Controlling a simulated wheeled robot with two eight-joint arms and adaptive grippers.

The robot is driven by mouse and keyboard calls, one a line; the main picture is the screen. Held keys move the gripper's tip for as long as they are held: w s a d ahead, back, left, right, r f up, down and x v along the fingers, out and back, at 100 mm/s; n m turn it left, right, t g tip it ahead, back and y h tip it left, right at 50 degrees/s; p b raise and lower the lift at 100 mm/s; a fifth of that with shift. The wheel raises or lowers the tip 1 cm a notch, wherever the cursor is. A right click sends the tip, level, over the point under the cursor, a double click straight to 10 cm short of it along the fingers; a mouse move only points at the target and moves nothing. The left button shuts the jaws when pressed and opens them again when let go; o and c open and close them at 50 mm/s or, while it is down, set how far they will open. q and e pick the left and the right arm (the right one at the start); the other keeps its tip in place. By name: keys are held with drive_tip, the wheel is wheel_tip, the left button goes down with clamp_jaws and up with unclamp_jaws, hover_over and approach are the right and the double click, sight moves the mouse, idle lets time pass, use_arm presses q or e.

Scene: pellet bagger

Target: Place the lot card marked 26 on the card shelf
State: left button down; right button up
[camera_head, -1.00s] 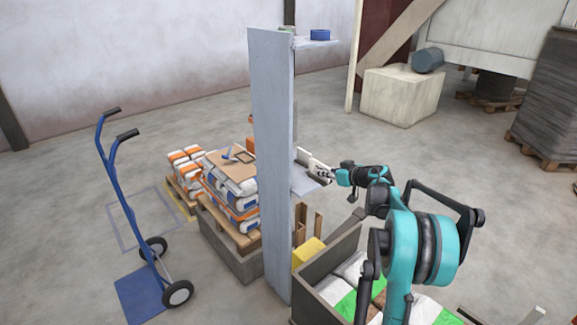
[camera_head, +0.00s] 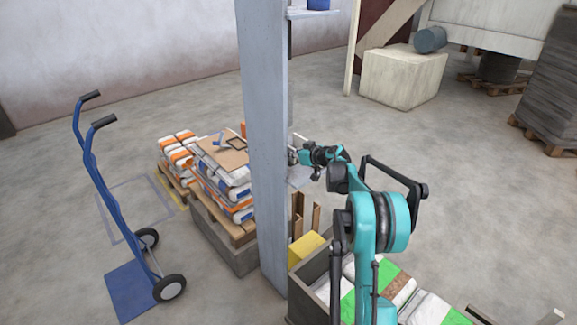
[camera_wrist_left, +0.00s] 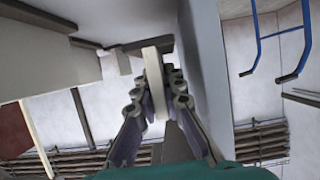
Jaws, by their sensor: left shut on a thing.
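My left gripper (camera_head: 294,156) is beside the grey post (camera_head: 263,150), its tip partly hidden behind the post's right edge. In the left wrist view, my left gripper (camera_wrist_left: 155,95) is shut on a pale, thin card (camera_wrist_left: 153,72) seen edge on. Its number cannot be read. A small grey shelf plate (camera_head: 300,178) juts from the post just below the gripper. I cannot tell whether the card touches it. A higher shelf (camera_head: 312,13) on the same post carries a blue roll (camera_head: 319,4). My right gripper is not in view.
A blue hand truck (camera_head: 130,230) stands left of the post. Stacked bags (camera_head: 222,180) on a pallet lie behind it. A bin (camera_head: 310,290) of bags is below my arm. The floor to the right is mostly clear.

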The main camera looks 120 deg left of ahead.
sight(292, 161)
use_arm(q)
drive_tip(key=shift+s+f, duration=0.15)
drive_tip(key=shift+s, duration=0.1)
drive_tip(key=shift+f+b, duration=0.95)
drive_tip(key=shift+f, duration=1)
drive_tip(key=shift+f, duration=0.15)
drive_tip(key=c, duration=1.9)
unclamp_jaws()
